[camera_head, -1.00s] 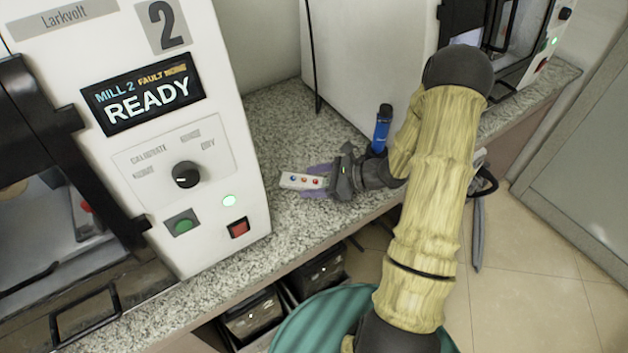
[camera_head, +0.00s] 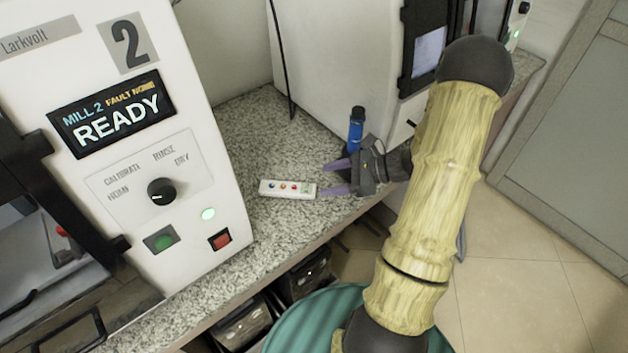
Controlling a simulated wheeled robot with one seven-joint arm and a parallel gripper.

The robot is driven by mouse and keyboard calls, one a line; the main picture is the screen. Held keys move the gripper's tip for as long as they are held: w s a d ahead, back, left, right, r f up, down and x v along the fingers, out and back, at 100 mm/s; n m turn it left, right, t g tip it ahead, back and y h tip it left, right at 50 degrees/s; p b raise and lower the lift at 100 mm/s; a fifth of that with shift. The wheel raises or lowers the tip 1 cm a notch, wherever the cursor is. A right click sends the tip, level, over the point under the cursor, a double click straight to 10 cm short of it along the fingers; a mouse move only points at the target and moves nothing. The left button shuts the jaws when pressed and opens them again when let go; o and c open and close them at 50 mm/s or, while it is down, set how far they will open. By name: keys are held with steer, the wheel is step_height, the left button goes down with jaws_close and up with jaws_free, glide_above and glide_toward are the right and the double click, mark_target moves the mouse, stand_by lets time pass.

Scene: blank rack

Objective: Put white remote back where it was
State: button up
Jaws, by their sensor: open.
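The white remote (camera_head: 287,189) lies flat on the speckled stone counter (camera_head: 247,127), just right of the Mill 2 machine. It has a few coloured buttons, blue and red among them. My gripper (camera_head: 335,178) is open and empty just to the right of the remote. Its purple fingers point left toward the remote's right end, with a small gap between. The counter surface is visible around the remote.
The white Mill 2 machine (camera_head: 190,110) with a READY display stands at the left. A blue bottle (camera_head: 356,130) stands behind my gripper. Another white machine (camera_head: 335,60) is at the back. Dark bins (camera_head: 305,275) sit under the counter, whose front edge is close to the remote.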

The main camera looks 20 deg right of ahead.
steer(key=shift+s+d+r, duration=0.25)
steer(key=shift+d, duration=0.15)
steer(key=s+a+n+g, duration=0.1)
steer(key=a, duration=0.1)
steer(key=s+a+n+g+h, duration=0.1)
steer(key=n+g, duration=0.1)
steer(key=s+a+n+g+h, duration=0.1)
steer(key=s+a+n, duration=0.1)
steer(key=shift+a+r+g, duration=0.3)
steer(key=shift+r, duration=0.05)
steer(key=s+n+h, duration=0.1)
steer(key=s+a+n+g+h, duration=0.1)
steer(key=n, duration=0.1)
steer(key=s+a+n+g+h, duration=0.1)
steer(key=n, duration=0.1)
steer(key=shift+s+a+r, duration=0.25)
steer(key=shift+s+r, duration=0.1)
steer(key=shift+s, duration=0.05)
step_height(320, 180, up, 6)
steer(key=s+a+n+t+h, duration=0.2)
steer(key=n+h, duration=0.5)
steer(key=n, duration=0.6)
steer(key=shift+a+f+t, duration=0.2)
steer(key=shift+a+t, duration=0.1)
steer(key=shift+t, duration=0.2)
